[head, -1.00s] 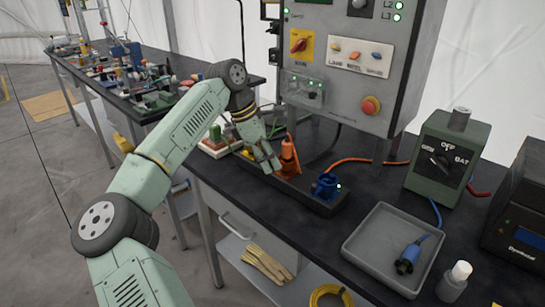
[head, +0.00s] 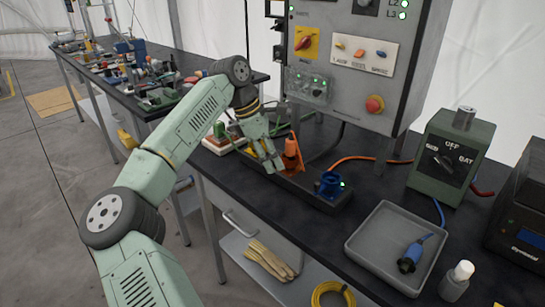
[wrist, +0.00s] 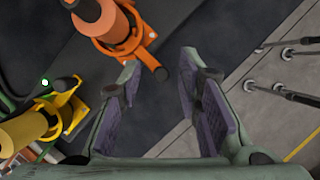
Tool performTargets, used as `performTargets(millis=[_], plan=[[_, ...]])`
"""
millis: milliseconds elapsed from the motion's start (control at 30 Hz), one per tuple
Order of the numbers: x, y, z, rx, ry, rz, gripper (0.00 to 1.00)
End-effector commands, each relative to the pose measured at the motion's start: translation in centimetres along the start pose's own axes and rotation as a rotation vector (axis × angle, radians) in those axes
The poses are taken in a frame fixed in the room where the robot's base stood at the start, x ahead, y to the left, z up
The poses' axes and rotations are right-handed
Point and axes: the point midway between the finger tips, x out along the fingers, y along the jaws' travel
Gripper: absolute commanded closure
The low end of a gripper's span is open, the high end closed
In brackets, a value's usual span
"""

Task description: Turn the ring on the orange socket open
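The orange socket (head: 291,166) stands on a dark strip on the bench, with an orange plug in it. In the wrist view the socket's orange ring (wrist: 118,38) is at the top centre, with a dark-tipped lug sticking out toward my fingers. My gripper (head: 274,163) is just left of the socket in the head view. In the wrist view my gripper (wrist: 160,70) is open and empty, its two padded fingers apart. The lug's tip is close to the left fingertip; I cannot tell whether they touch.
A yellow socket (wrist: 60,118) with a yellow plug is at the left of the wrist view. A blue socket (head: 330,186) with a green light stands right of the orange one. A grey tray (head: 365,262) holds a blue connector (head: 410,256). The control panel (head: 352,70) rises behind.

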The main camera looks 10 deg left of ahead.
Motion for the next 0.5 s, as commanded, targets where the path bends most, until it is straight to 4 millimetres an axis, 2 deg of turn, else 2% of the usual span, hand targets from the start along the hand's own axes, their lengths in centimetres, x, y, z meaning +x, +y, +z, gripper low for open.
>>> performTargets(millis=[267, 367, 500], plan=[[-0.2, 0.0, 0.0, 0.0, 0.001, -0.001, 0.68], [-1.1, 0.0, 0.0, 0.0, 0.001, 0.001, 0.68], [-3.6, 0.1, 0.0, -0.002, 0.001, 0.003, 0.68]])
